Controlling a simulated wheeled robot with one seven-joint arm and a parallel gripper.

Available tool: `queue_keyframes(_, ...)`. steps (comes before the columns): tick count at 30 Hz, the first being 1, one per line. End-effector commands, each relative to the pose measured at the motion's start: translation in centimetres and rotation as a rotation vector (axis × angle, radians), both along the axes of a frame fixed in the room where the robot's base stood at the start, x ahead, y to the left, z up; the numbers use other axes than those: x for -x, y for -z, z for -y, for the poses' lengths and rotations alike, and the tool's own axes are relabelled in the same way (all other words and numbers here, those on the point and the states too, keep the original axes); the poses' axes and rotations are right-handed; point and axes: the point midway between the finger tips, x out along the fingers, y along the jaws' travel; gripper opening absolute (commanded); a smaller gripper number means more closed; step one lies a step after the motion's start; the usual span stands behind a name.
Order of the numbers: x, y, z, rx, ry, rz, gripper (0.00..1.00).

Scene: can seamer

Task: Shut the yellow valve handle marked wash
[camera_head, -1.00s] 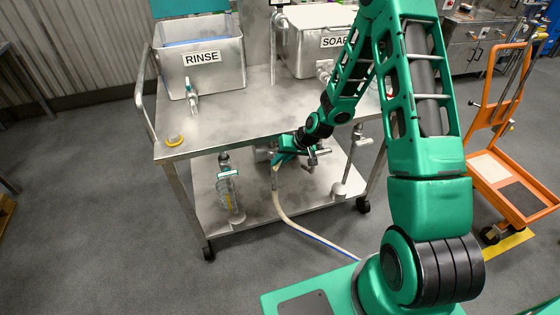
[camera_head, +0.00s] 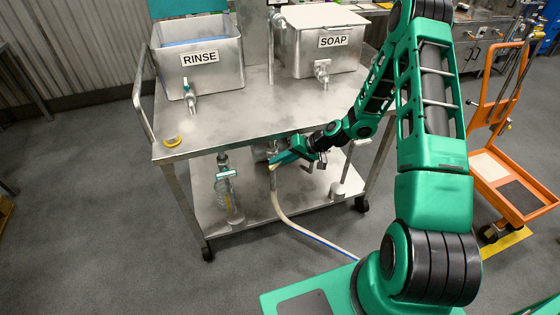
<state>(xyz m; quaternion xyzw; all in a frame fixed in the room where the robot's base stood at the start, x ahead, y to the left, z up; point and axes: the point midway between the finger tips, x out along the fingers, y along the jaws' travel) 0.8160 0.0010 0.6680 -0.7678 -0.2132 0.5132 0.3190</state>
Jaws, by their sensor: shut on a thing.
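My gripper (camera_head: 275,163), green, reaches under the front edge of the steel cart's top (camera_head: 250,110). It is shut on a small part at the valve fitting above the pale hose (camera_head: 278,203). The jaws cover that part, and it appears to be the valve handle. I cannot make out its yellow colour, its wash marking or its angle.
Tanks labelled RINSE (camera_head: 200,85) and SOAP (camera_head: 325,60), each with a tap, stand on the cart. A clear filter (camera_head: 230,200) hangs below. An orange trolley (camera_head: 515,190) stands right.

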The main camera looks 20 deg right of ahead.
Motion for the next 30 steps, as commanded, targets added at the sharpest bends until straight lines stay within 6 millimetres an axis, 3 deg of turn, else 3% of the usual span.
queue_keyframes(4,0.0,0.2,0.4,0.008,0.004,-0.003,0.0)
queue_keyframes(6,0.0,0.2,0.4,0.008,0.004,-0.003,0.24)
queue_keyframes(7,0.0,0.2,0.3,0.007,0.004,-0.002,0.29)
queue_keyframes(19,0.2,-0.4,0.6,0.005,0.002,-0.001,0.29)
queue_keyframes(30,2.6,-4.5,4.8,0.006,0.005,0.0,0.29)
